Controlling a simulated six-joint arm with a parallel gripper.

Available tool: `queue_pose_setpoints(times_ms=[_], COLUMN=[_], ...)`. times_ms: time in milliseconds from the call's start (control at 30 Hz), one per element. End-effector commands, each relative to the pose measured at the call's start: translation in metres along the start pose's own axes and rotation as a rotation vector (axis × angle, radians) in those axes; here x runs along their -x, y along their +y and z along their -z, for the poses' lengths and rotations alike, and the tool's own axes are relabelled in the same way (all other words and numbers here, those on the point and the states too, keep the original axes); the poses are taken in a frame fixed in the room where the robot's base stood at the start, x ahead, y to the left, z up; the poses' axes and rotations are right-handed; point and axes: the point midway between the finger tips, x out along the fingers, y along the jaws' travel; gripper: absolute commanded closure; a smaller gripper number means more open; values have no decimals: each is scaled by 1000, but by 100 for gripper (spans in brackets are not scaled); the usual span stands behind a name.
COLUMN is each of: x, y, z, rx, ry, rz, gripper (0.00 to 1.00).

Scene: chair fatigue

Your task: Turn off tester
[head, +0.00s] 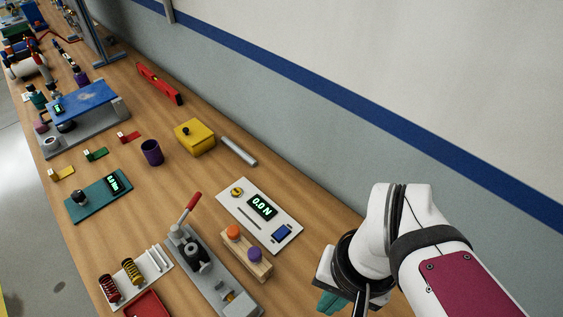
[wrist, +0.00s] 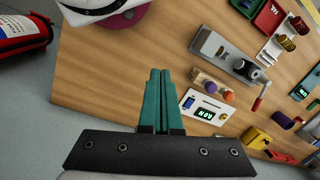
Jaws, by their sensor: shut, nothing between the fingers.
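The tester looks to be the white panel (head: 237,208) with a lit green "0.0 N" display (head: 262,206), a yellow knob (head: 237,192) and a blue switch (head: 282,232). It lies flat on the wooden bench. In the wrist view the panel (wrist: 220,118) is just right of my fingers, with its blue switch (wrist: 188,102) nearest them. My gripper (wrist: 160,72) has teal fingers pressed together, holding nothing. In the head view my gripper (head: 330,303) is at the bottom, right of and nearer than the panel, apart from it; its tips are partly cut off.
A wooden block with orange and purple knobs (head: 246,256) and a grey lever press (head: 195,262) stand left of the panel. A silver rod (head: 239,151) and yellow box (head: 194,137) lie beyond. The wall (head: 330,130) borders the bench. A red cylinder (wrist: 22,34) shows in the wrist view.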

Motion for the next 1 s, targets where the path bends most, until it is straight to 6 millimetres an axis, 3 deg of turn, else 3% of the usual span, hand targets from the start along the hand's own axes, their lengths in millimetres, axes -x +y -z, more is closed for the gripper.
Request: queue_pose_setpoints(times_ms=[100, 200, 300, 400, 600, 867, 1000], x=[2, -9, -30, -51, -69, -70, -83], y=[-26, -62, -99, -129, -151, -150, -148], z=[54, 106, 147, 173, 190, 190, 192], rx=[280, 578, 840, 1034, 1177, 1175, 1174], ry=[18, 38, 52, 60, 66, 66, 62], rz=[-68, -133, -186, -225, -253, -252, -253], gripper=[100, 100, 100, 100, 100, 100, 100])
